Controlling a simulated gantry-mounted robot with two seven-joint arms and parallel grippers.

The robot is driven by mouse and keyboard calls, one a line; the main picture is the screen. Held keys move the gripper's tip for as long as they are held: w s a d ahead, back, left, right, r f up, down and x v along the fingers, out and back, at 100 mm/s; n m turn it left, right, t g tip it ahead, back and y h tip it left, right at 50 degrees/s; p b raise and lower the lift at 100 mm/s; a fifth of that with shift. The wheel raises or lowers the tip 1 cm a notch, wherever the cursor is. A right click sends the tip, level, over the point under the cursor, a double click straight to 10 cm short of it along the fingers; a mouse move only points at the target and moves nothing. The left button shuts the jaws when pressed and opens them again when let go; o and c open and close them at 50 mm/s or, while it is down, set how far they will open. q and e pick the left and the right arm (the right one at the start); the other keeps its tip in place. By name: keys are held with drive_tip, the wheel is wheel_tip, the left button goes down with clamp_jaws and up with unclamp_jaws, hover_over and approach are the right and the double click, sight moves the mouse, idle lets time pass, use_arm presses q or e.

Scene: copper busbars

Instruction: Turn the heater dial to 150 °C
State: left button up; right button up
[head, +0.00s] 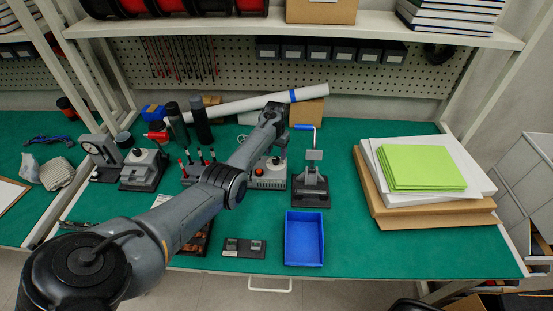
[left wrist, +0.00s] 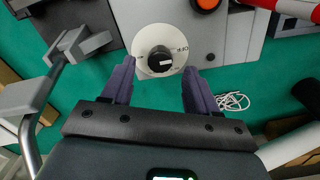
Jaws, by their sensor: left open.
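The heater (head: 268,181) is a light grey box on the green bench, partly hidden behind my left arm. Its dial (left wrist: 158,59) has a black knob with a white pointer mark on a round white face, and shows in the left wrist view. The pointer points to the right in that view; the printed marks are too small to read surely. My left gripper (left wrist: 157,72) is open, with one dark finger on each side of the knob. Both fingers look apart from the knob; I cannot tell their height above it. My right gripper is not in view.
A lever press (head: 310,185) with a blue handle stands right of the heater. A blue tray (head: 304,238) lies in front. Cardboard and a green stack (head: 422,167) lie to the right. Several dark tools and another grey device (head: 145,168) stand to the left.

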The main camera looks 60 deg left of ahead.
sight(276, 161)
use_arm(q)
drive_tip(key=shift+f+b, duration=0.45)
drive_tip(key=shift+f, duration=1)
drive_tip(key=shift+c, duration=0.3)
drive_tip(key=c, duration=1)
